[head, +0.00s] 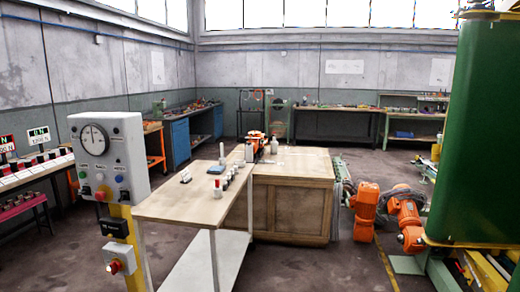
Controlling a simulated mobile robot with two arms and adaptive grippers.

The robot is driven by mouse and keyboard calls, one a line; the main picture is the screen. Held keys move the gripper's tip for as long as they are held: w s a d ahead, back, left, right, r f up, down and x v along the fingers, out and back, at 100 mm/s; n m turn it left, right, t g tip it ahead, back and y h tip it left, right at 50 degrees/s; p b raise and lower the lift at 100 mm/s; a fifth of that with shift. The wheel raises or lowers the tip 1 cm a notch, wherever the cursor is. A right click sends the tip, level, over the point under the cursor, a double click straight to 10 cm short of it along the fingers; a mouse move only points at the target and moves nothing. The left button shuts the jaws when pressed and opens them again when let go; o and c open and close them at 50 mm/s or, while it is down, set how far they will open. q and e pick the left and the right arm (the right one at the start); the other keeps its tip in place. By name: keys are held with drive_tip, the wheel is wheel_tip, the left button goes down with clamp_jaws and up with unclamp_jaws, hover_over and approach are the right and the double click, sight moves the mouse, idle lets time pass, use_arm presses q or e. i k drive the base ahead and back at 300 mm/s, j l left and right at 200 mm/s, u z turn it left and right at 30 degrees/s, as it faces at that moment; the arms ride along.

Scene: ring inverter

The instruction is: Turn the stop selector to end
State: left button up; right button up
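A grey control box (130,165) stands at the left on a yellow post (128,245). It has a round white dial gauge (94,139) with a needle. A black box (114,227) and a grey box with a red button (115,266) are fixed lower on the post. I cannot tell which control is the stop selector, and its setting is too small to read. Neither of my grippers is in view.
A wooden-topped table (185,203) stands just right of the post, with small knobbed parts on it. A wooden cabinet (290,205) is behind it. Orange motors (365,203) and a large green machine (480,120) stand at the right. Floor is open at the front right.

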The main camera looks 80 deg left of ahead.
sight(124, 196)
drive_tip(key=u, duration=3.75)
drive_tip(key=z, duration=0.4)
drive_tip(key=i+j+z, duration=0.2)
drive_tip(key=j, duration=0.25)
drive_tip(key=i+j+z, duration=0.2)
drive_tip(key=j, duration=0.25)
drive_tip(key=j+z, duration=0.25)
drive_tip(key=j, duration=0.15)
drive_tip(key=j+z, duration=0.2)
drive_tip(key=j, duration=0.3)
